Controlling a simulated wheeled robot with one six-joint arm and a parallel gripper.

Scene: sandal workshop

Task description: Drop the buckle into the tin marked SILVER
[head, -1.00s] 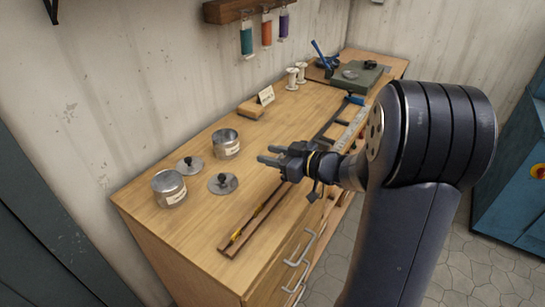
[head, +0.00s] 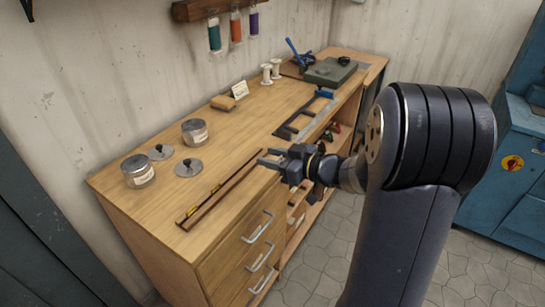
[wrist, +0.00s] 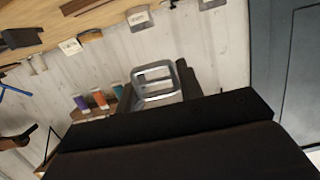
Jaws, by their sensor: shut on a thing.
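My gripper (head: 264,157) is shut on a silver buckle, a rounded rectangular frame with a centre bar; it shows in the wrist view (wrist: 154,84). The buckle is not clear in the head view. My gripper is over the bench's front edge, right of the tins and apart from them. Two silver tins with pale labels stand on the bench: the left tin (head: 138,173) and the right tin (head: 195,132). I cannot read which label says SILVER. Two labelled containers also show at the top of the wrist view, their words too blurred to read.
Two knobbed lids (head: 160,152) (head: 188,169) lie by the tins on the wooden bench (head: 240,125). A long wooden strip frame (head: 215,195) lies at the front edge. A tan block (head: 223,102), a card (head: 240,89) and white spools (head: 271,72) stand farther back.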

